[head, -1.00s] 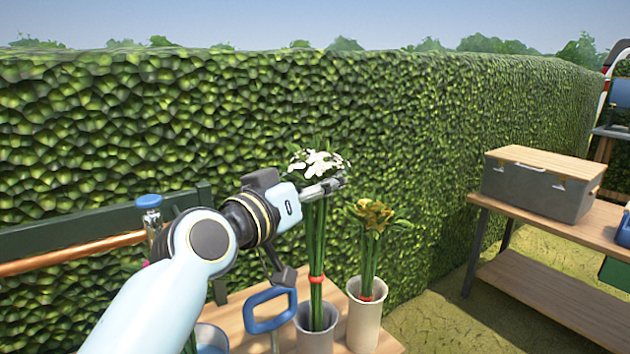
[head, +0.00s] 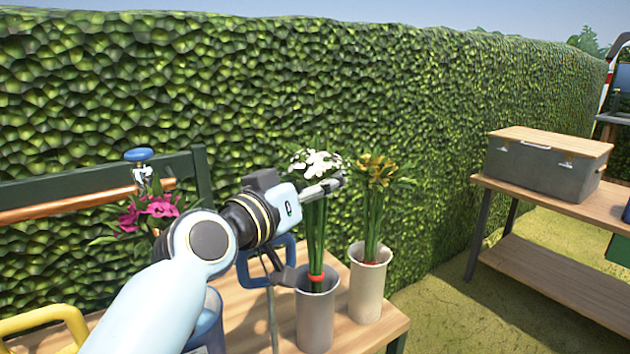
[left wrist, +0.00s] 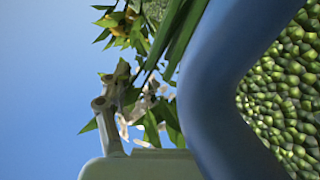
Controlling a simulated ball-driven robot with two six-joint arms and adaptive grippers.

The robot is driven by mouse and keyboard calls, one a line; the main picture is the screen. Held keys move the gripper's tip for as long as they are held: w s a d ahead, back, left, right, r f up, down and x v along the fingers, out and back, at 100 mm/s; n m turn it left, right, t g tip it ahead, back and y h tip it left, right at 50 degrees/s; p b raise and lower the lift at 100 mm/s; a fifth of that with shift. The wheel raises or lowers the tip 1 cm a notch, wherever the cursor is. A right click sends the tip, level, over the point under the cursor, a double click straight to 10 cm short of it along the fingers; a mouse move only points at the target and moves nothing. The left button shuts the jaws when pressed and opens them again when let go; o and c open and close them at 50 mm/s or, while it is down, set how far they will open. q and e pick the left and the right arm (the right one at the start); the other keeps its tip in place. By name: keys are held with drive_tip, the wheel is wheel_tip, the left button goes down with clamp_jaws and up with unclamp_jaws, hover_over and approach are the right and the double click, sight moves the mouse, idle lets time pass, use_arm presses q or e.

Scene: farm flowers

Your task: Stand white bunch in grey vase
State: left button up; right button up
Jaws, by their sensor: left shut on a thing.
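The white bunch (head: 315,161) has white blooms, long green stems and a red band. It stands nearly upright with its lower stems inside the grey vase (head: 316,325), and the band is about at the rim. My left gripper (head: 326,188) is shut on the bunch just below the blooms. In the left wrist view, a finger (left wrist: 105,112) shows against leaves and pale petals (left wrist: 137,118), partly hidden and dark. My right gripper is not in view.
A cream vase (head: 367,292) with a yellow-orange bunch (head: 378,172) stands close at the right. A blue handle (head: 244,268), pink flowers (head: 150,211) and a yellow handle (head: 40,318) are at the left. A grey cooler (head: 540,172) sits on another bench.

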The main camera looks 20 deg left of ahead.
use_arm(q)
drive_tip(key=shift+f, duration=0.1)
drive_tip(key=o, duration=1.8)
drive_tip(key=shift+f, duration=0.1)
drive_tip(key=v, duration=1.2)
